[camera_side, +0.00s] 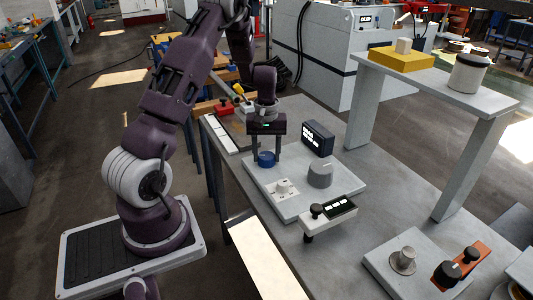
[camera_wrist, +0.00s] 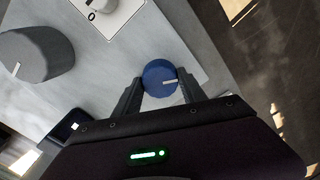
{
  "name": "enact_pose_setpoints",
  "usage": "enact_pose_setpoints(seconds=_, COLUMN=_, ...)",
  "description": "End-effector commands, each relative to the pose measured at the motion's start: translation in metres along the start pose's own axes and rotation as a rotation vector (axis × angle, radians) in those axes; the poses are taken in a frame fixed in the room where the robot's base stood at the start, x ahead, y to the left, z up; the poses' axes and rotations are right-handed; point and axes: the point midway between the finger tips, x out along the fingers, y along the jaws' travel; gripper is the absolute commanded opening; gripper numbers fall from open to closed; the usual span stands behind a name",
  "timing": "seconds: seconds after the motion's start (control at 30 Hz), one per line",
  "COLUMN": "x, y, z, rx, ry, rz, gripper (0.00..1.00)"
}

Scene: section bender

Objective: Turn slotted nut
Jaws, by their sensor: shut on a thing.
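A round blue knob (camera_side: 267,160) with a pale line on its top stands near the far left corner of a light grey panel (camera_side: 338,186). It also shows in the wrist view (camera_wrist: 158,76). My gripper (camera_side: 266,155) points down over it, with one finger on either side. In the wrist view my gripper (camera_wrist: 161,86) is shut on the blue knob. I cannot tell for certain whether this blue knob is the slotted nut. A silvery round fitting (camera_side: 403,261) on another plate, near right, is too small to show a slot.
A large grey knob (camera_side: 320,174), a white plate with a small knob (camera_side: 284,189) and a dark display box (camera_side: 318,137) stand close to my gripper. A white unit with a black knob (camera_side: 328,217) is in front. A raised shelf (camera_side: 440,84) stands at right.

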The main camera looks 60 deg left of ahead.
Motion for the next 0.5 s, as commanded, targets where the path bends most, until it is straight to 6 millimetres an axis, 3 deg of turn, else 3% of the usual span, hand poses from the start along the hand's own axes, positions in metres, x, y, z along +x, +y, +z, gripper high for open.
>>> enact_pose_setpoints(seconds=0.17, x=0.0000, y=-0.0003, z=-0.0008, rx=-0.002, ry=0.002, rz=0.000, gripper=0.08)
enact_pose_setpoints(seconds=0.2, x=0.0000, y=-0.0003, z=-0.0008, rx=-0.002, ry=0.002, rz=0.000, gripper=0.56)
enact_pose_setpoints(seconds=0.27, x=0.0000, y=-0.0003, z=-0.0006, rx=-0.002, ry=0.002, rz=0.000, gripper=0.68)
enact_pose_setpoints(seconds=0.5, x=0.0000, y=-0.0001, z=-0.0003, rx=-0.002, ry=0.001, rz=0.000, gripper=0.70)
